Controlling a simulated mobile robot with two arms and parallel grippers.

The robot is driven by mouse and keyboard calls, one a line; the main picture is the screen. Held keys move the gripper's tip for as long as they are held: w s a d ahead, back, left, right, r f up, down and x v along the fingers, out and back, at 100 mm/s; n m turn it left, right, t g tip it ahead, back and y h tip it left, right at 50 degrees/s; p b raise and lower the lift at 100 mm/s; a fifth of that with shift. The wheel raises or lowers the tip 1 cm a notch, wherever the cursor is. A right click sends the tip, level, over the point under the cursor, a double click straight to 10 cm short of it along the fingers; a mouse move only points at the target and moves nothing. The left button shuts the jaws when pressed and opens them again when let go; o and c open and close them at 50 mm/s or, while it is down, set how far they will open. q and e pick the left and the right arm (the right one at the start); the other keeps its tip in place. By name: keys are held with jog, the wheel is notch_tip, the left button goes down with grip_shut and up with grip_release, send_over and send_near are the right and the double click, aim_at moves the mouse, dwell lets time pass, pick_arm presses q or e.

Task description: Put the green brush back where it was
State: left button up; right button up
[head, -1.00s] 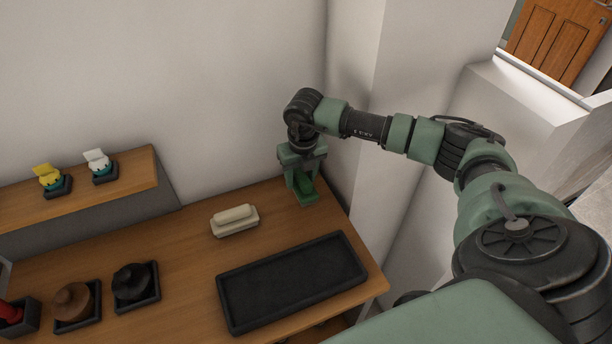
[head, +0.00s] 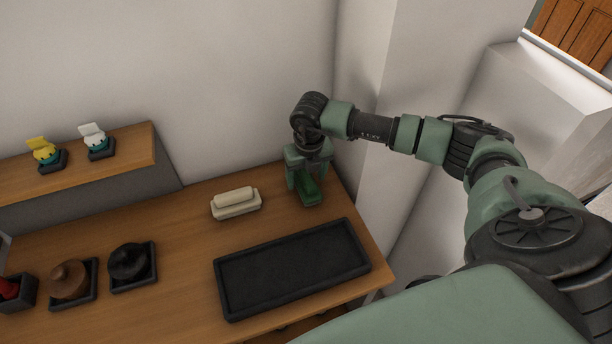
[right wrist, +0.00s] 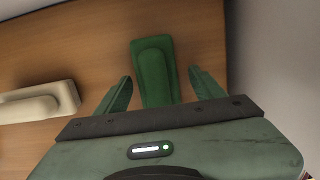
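The green brush (head: 309,191) is at the back right of the wooden bench top, right of the cream brush. It appears to rest on the bench. In the right wrist view the green brush (right wrist: 154,72) has a raised narrower top on a wider base. My right gripper (head: 306,176) is above it, pointing down. In the right wrist view its two fingers (right wrist: 160,84) stand apart on either side of the brush, with narrow gaps showing. The brush's near end is hidden by the gripper body. My left gripper is not in view.
The cream brush (head: 236,203) lies to the left; a black tray (head: 340,283) lies in front. Brown (head: 68,280) and black (head: 128,262) round items sit in small trays at left. A shelf (head: 110,165) holds two small figures. A wall (head: 385,100) is close on the right.

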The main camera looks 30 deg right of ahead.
aim_at(308, 176)
jog(key=shift+a+r, duration=0.1)
jog(key=shift+r, duration=0.35)
jog(key=r+b, duration=0.1)
jog(key=r, duration=0.2)
jog(key=s+r+b, duration=0.1)
jog(key=r, duration=0.3)
jog(key=r+b, duration=0.1)
jog(key=r, duration=0.2)
jog(key=shift+s+a+r, duration=0.15)
jog(key=shift+r, duration=0.1)
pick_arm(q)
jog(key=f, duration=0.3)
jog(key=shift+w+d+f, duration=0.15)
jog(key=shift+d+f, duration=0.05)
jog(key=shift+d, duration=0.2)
pick_arm(e)
jog(key=shift+s+r, duration=0.1)
jog(key=shift+r, duration=0.45)
